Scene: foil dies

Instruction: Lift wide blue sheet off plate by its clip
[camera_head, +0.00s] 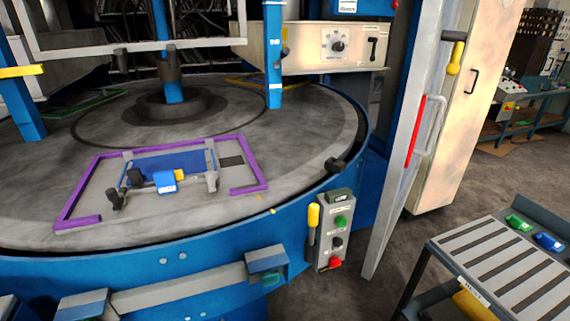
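The wide blue sheet (172,161) lies flat on a grey plate (105,187) on the round table. A purple frame (88,184) runs around the plate with gaps. Whether the clip grips the sheet is too small to tell. Neither of my grippers is in view.
The round grey turntable (310,125) has a blue rim and a central column (172,85). A control box (337,232) hangs at its front right. A striped-top cart (500,262) at right holds green (519,222) and blue (549,241) pieces.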

